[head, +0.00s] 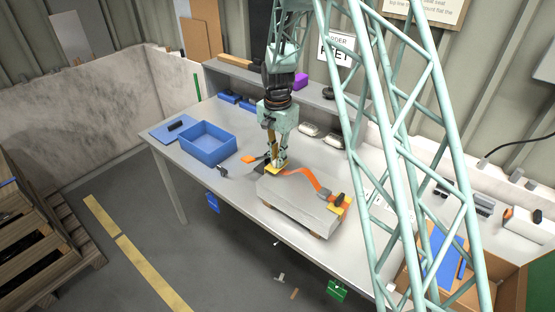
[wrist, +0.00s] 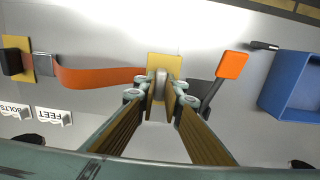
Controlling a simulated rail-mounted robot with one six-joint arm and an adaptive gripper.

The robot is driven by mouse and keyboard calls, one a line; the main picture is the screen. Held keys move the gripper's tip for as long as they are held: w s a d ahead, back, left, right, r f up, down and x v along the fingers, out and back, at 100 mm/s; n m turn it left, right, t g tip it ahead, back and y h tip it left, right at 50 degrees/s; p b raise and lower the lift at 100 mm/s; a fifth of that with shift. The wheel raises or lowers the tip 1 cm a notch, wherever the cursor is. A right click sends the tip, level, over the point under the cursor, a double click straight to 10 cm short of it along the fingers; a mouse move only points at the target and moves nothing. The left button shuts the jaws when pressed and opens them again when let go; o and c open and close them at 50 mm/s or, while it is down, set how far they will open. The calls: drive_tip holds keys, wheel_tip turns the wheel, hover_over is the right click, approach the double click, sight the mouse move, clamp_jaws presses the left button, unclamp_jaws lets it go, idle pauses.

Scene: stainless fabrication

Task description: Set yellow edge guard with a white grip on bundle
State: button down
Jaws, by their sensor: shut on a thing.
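My gripper (head: 277,166) is shut on the white grip (wrist: 160,84) of a yellow edge guard (wrist: 165,64). The fingers stand on both sides of the grip. In the head view the guard (head: 266,170) is at the left end of the top of the grey bundle (head: 298,205); I cannot tell whether it rests fully on it. An orange strap (head: 304,178) runs over the bundle, its left end meeting the guard. A second yellow guard (head: 341,204) sits at the bundle's right end, beside a dark buckle; it also shows in the wrist view (wrist: 24,44).
A blue bin (head: 208,145) stands left on the table (head: 180,165). An orange-ended tool with a dark handle (wrist: 232,64) lies between bin and bundle, near a small dark item (head: 222,171). A shelf (head: 235,75) runs behind. The table's front edge is close to the bundle.

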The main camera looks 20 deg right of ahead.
drive_tip(key=shift+f+b, duration=0.6)
drive_tip(key=shift+f, duration=0.4)
idle(0.3)
drive_tip(key=c, duration=2.7)
unclamp_jaws()
drive_tip(key=shift+r, duration=0.2)
wheel_tip(320, 180, up, 11)
drive_tip(key=shift+r, duration=0.3)
drive_tip(key=shift+r, duration=0.1)
